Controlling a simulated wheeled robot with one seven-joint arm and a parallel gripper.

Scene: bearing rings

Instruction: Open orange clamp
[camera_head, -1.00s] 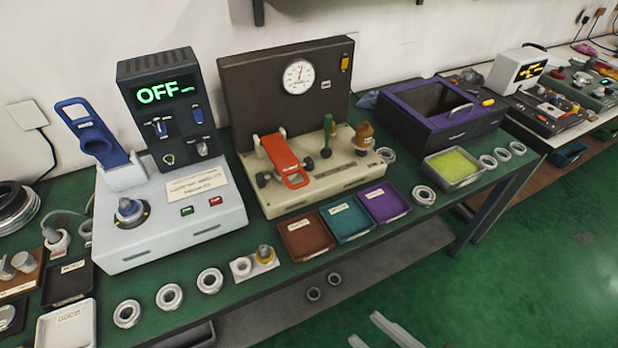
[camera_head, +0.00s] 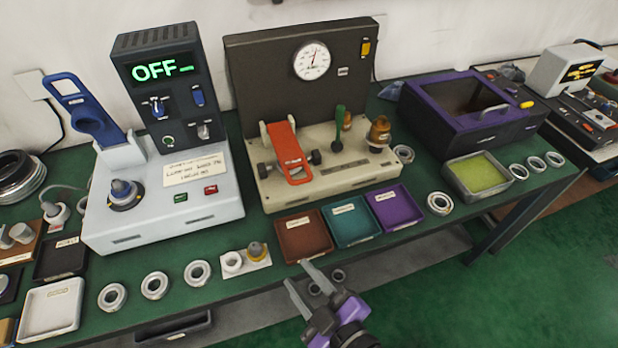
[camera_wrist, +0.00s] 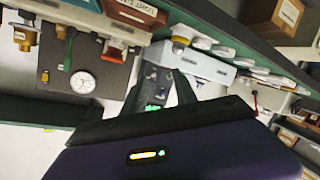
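The orange clamp (camera_head: 287,153) is a flat lever on the beige test fixture (camera_head: 335,176), in front of the dark panel with a round gauge. It lies folded down toward the front, its looped handle end low near the fixture's front edge. In the wrist view it shows at the upper left as a small red-orange part (camera_wrist: 115,50). My gripper (camera_head: 304,276) is at the bottom centre of the head view, in front of the bench edge and well short of the clamp. Its two fingers are apart with nothing between them.
Brown (camera_head: 304,236), teal (camera_head: 351,222) and purple (camera_head: 396,207) trays lie between my gripper and the fixture. A green handle (camera_head: 338,127) stands right of the clamp. The white machine (camera_head: 165,205) with a raised blue lever stands left. Several bearing rings line the front edge.

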